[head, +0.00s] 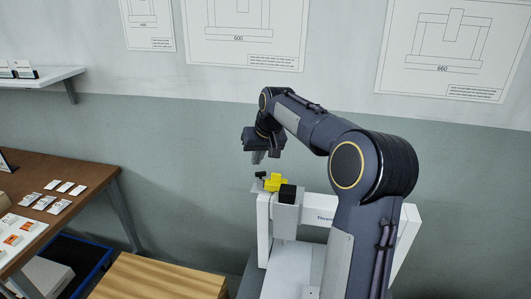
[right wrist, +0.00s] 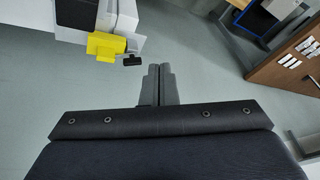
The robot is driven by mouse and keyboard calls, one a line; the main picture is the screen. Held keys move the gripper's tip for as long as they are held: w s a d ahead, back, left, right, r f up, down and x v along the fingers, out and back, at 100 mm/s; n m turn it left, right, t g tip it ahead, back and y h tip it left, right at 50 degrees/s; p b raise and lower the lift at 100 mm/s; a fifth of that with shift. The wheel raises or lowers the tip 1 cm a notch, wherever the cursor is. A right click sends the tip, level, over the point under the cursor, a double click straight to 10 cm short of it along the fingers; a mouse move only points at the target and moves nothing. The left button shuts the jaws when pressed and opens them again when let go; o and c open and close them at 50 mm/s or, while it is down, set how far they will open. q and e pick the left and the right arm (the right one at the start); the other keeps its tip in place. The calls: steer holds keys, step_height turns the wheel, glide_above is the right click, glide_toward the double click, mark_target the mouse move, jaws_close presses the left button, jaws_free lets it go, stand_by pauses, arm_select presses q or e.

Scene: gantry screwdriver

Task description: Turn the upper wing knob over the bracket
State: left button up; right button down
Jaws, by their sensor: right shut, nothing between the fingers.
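The black wing knob (head: 261,175) stands just left of a yellow block (head: 275,183) at the left end of the white gantry. A small grey bracket (head: 257,187) shows below the knob. My left gripper is not in view.
The white gantry (head: 318,214) with a black-topped grey carriage (head: 287,207) is below my right arm. A wooden slatted top (head: 160,278) and a brown table (head: 85,185) with cards stand to the left. A wall with drawings is behind. The air around the gripper is free.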

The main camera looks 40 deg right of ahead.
steer(key=m+g+h+p, duration=0.1)
steer(key=h+p, duration=0.1)
steer(key=p, duration=0.4)
glide_above(263, 175)
steer(key=w+d, duration=0.1)
steer(key=d, duration=0.1)
step_height(263, 175, down, 2)
steer(key=shift+f+p, duration=1.6)
steer(key=shift+f, duration=3.4)
